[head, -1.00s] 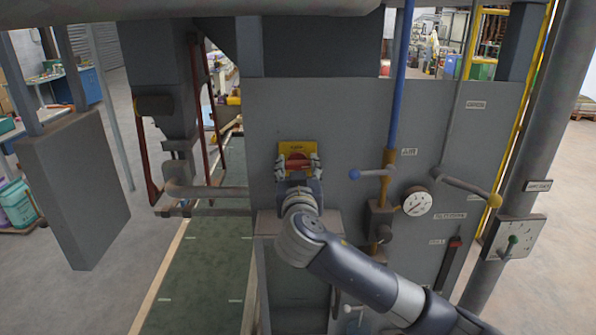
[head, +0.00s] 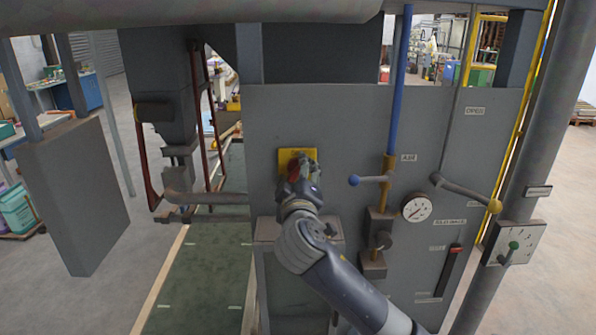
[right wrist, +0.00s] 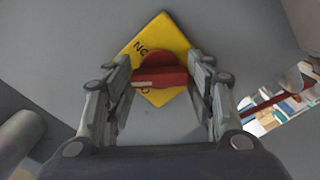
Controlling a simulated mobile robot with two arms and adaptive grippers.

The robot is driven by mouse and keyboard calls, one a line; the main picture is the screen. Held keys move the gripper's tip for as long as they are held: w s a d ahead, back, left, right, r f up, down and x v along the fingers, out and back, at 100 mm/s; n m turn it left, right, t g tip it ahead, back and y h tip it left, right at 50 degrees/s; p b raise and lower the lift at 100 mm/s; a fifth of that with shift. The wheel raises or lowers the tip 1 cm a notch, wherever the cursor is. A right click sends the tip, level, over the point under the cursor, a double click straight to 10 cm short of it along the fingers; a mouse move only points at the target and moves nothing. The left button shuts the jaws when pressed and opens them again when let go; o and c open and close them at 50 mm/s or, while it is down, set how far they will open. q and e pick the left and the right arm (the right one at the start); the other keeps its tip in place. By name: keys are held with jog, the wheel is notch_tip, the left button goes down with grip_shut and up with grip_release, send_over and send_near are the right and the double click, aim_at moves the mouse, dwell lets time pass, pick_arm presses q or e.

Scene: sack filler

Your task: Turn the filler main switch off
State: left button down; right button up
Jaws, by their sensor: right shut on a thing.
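The filler main switch is a red rotary knob (head: 293,171) on a yellow plate (head: 297,153), fixed to the grey panel. My right gripper (head: 304,170) is at the knob, partly hiding it in the head view. In the right wrist view the knob (right wrist: 160,76) lies between the two fingers of the gripper (right wrist: 160,80), which are shut on its bar. The bar runs across from finger to finger, while the yellow plate (right wrist: 155,42) behind stands as a diamond, so bar and plate edges are at an angle. The plate's lettering is partly covered. My left gripper is not in view.
Right of the switch, the panel carries a blue-knobbed air lever (head: 368,180), a gauge (head: 417,208), a yellow-knobbed lever (head: 467,192) and a red-handled lever (head: 452,265). A ledge box (head: 268,229) juts out below the switch. A green belt (head: 200,275) runs at left.

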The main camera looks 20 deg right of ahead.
jog(key=shift+n, duration=3.7)
jog(key=o, duration=1.1)
jog(key=shift+c, duration=0.2)
jog(key=shift+a, duration=0.1)
jog(key=shift+s, duration=0.2)
jog(key=v, duration=1.1)
jog(key=shift+s, duration=0.3)
